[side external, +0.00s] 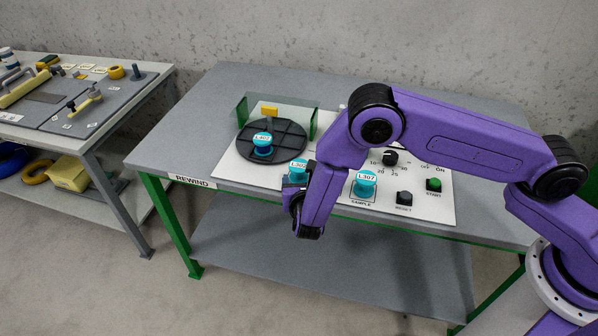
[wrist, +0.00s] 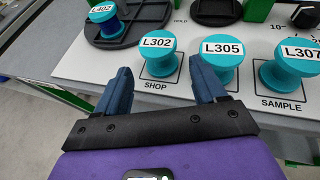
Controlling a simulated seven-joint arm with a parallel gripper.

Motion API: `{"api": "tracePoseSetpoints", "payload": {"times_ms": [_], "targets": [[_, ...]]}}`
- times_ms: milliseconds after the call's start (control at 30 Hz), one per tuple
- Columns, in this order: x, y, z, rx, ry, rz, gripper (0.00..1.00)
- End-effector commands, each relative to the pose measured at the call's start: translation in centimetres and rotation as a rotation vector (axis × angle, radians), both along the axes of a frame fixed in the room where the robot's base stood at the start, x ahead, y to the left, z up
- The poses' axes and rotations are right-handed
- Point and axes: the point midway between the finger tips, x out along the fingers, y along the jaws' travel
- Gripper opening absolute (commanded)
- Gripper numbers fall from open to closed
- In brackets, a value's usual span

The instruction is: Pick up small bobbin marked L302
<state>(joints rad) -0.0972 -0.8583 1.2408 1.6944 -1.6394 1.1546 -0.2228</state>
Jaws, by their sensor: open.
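The small teal bobbin marked L302 (wrist: 158,52) stands upright over the SHOP label in the wrist view. It also shows in the side view (side external: 298,168), partly hidden by my arm. My gripper (wrist: 160,70) is open and empty. Its two blue fingers point at L302, which appears between and just beyond their tips; I cannot tell whether they overlap it in depth. The right fingertip appears close to the bobbin marked L305 (wrist: 222,52). In the side view L305 is hidden behind my arm.
The bobbin marked L307 (wrist: 290,65) stands at SAMPLE, right of L305. The bobbin marked L402 (wrist: 103,17) stands on the black round plate (wrist: 150,12). Knobs and a green START button (side external: 433,184) lie to the right. The panel front is clear.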

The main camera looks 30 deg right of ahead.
Motion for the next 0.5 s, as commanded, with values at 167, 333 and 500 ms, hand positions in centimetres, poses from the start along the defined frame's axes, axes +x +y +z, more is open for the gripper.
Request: {"api": "tracePoseSetpoints", "payload": {"times_ms": [167, 333, 500], "targets": [[1.2, -0.6, -0.5, 0.0, 0.0, -0.001, 0.7], [2.3, -1.2, -1.1, 0.0, 0.0, -0.004, 0.7], [4.4, -2.1, -2.0, 0.001, 0.001, -0.004, 0.7]]}}
